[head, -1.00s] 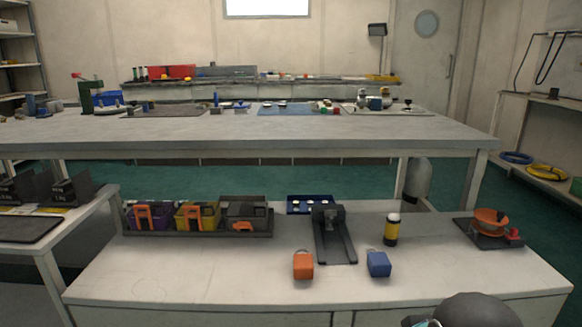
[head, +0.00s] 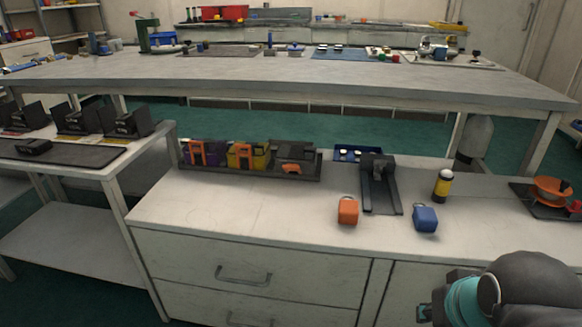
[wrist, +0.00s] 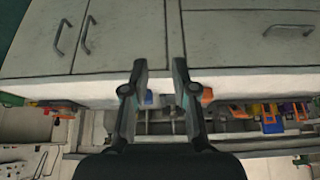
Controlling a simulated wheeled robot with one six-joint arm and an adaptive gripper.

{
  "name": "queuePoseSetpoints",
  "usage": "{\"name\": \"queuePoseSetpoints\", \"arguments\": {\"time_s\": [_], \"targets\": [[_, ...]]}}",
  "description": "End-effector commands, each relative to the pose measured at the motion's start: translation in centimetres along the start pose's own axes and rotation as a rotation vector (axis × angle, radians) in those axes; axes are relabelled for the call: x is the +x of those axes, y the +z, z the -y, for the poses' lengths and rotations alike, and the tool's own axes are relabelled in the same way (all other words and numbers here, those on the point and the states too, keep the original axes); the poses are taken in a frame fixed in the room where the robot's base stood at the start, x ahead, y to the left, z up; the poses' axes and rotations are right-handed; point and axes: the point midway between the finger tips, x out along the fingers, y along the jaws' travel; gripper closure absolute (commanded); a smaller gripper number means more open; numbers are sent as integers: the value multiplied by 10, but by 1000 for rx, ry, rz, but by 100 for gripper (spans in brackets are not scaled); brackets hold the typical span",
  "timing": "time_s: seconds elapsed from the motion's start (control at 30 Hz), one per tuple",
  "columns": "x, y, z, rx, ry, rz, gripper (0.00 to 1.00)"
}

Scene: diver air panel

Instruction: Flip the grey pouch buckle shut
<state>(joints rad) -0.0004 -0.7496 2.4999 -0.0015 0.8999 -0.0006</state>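The grey pouch (head: 296,151) is the rightmost of three pouches in a dark tray on the near counter. Its orange buckle (head: 291,168) sits low at the pouch front; its exact angle is too small to tell. The purple pouch (head: 197,153) and yellow pouch (head: 243,156) each show a larger orange arch-shaped buckle. In the wrist view my gripper (wrist: 160,65) is open and empty, its two fingers apart over the counter's front edge. It is well away from the pouches, which show at the right of that view.
An orange block (head: 348,211), a blue block (head: 425,219), a dark stand (head: 380,190) and a yellow-black bottle (head: 442,186) stand right of the tray. An orange reel (head: 551,190) is farther right. The counter's front left (head: 220,209) is clear.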

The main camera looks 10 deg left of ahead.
Motion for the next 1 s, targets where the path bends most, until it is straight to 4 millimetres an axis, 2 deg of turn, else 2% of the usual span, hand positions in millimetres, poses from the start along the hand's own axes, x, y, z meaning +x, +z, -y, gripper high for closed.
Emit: {"name": "queuePoseSetpoints", "arguments": {"time_s": [0.03,0.07,0.23,0.37,0.57,0.77,0.87,1.0], "targets": [[1,0,0,-11,3,2,92],[2,-1,0,-23,7,5,100],[13,-8,-8,-203,75,36,100],[27,-23,-15,-459,169,73,100],[47,-59,-16,-894,325,117,100],[64,-105,3,-1331,488,139,100],[72,-129,23,-1550,577,143,100],[83,-162,61,-1851,712,134,100]]}}
